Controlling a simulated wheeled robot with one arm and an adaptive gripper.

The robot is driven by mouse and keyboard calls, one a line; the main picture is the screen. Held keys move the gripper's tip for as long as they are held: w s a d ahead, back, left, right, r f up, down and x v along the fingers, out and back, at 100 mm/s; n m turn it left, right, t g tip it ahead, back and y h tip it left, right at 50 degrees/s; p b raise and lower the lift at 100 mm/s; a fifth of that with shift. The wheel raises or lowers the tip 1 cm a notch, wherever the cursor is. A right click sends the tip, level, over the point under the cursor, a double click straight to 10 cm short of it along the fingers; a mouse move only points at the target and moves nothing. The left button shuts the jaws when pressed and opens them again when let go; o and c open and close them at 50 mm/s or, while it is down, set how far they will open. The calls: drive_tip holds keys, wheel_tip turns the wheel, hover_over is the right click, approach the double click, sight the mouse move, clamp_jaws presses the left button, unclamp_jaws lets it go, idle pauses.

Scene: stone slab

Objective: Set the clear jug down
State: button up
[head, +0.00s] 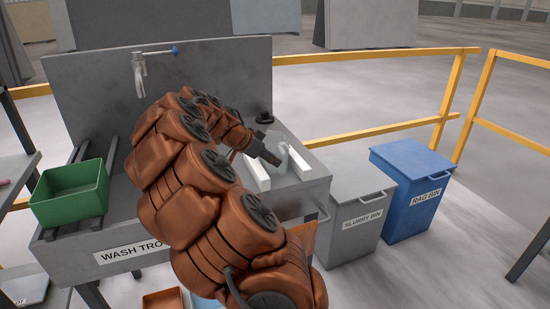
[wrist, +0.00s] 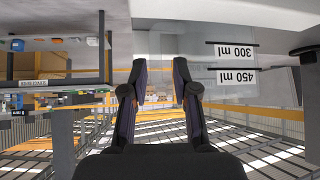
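The clear jug (wrist: 230,85) fills the upper middle and right of the wrist view, faint and see-through, with upside-down 300 ml and 450 ml labels. The wrist picture itself is inverted, so the jug is upright. My gripper (wrist: 159,65) has its two dark fingers partly parted, with a pale see-through part of the jug between them. In the head view my gripper (head: 268,156) is at the right end of the wash trough (head: 110,256), and the jug (head: 297,162) shows faintly beyond its tips. Its base contact with the surface cannot be made out.
White bars (head: 257,176) lie beside the gripper on the trough. A green tub (head: 72,192) stands at left, a tap (head: 139,75) at the back panel. The grey slurry bin (head: 355,215) and blue rag bin (head: 412,190) stand right, before yellow rails (head: 380,130).

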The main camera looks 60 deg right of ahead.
sight(284, 171)
drive_tip(key=shift+s+p+x, duration=0.1)
drive_tip(key=shift+p+x, duration=0.25)
drive_tip(key=shift+x, duration=1.15)
drive_tip(key=shift+s+p+x, duration=0.15)
drive_tip(key=shift+p+x, duration=0.2)
drive_tip(key=shift+x, duration=1.15)
drive_tip(key=shift+c, duration=0.2)
clamp_jaws()
